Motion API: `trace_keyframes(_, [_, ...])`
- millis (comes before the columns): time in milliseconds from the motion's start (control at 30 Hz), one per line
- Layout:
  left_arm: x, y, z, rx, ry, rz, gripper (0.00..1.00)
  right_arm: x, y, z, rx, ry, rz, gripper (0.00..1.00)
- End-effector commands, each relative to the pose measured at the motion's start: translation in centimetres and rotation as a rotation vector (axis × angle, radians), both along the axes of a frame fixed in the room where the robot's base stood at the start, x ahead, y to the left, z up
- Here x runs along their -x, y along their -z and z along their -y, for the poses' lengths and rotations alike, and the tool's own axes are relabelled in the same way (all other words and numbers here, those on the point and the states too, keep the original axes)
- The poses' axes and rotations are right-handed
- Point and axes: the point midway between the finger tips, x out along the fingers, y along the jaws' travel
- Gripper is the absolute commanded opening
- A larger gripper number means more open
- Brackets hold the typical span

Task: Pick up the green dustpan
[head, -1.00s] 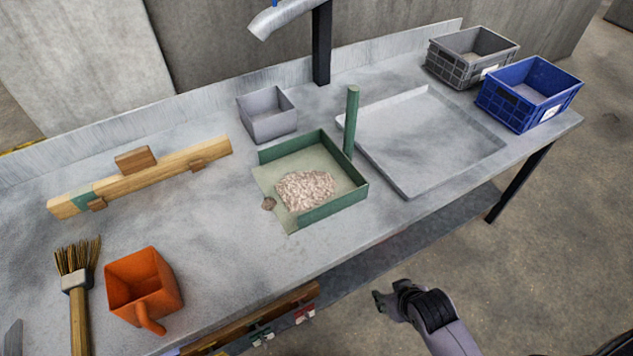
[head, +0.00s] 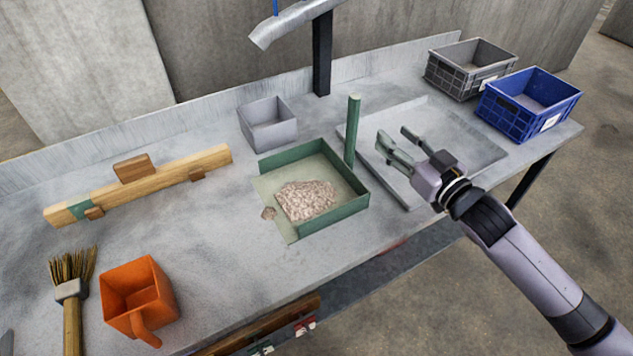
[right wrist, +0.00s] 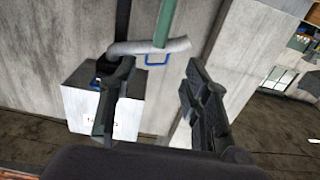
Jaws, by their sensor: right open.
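The green dustpan (head: 345,212) sits on the grey bench in the middle of the head view. A heap of pale grain (head: 305,200) lies in it, with a small brown clump at its open left edge. Its green handle (head: 352,132) stands upright at the back right corner. My right gripper (head: 398,143) is open and empty, above the grey tray and just right of the handle, apart from it. In the right wrist view the open fingers (right wrist: 155,100) show, with a green upright bar beyond them. My left gripper is not in view.
A shallow grey tray (head: 412,202) lies right of the dustpan, under my right gripper. A small grey box (head: 267,124) stands behind it. Blue (head: 510,117) and grey (head: 447,80) crates stand at far right. An orange scoop (head: 137,295), brush (head: 70,290) and wooden rack (head: 150,185) are left.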

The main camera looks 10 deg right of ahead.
Motion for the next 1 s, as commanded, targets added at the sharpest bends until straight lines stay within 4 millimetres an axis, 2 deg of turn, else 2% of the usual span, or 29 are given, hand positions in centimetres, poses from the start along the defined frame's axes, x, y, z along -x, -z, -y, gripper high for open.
trace_keyframes(400, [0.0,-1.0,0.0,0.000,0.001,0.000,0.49,-7.3,-0.2,-2.6,0.000,0.002,0.000,0.43])
trace_keyframes(667, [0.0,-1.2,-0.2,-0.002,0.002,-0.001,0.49,-9.1,-0.1,-3.3,0.001,0.002,-0.001,0.43])
trace_keyframes(1000, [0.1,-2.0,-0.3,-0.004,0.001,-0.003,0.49,-13.3,-0.2,-5.0,0.001,0.002,-0.002,0.43])
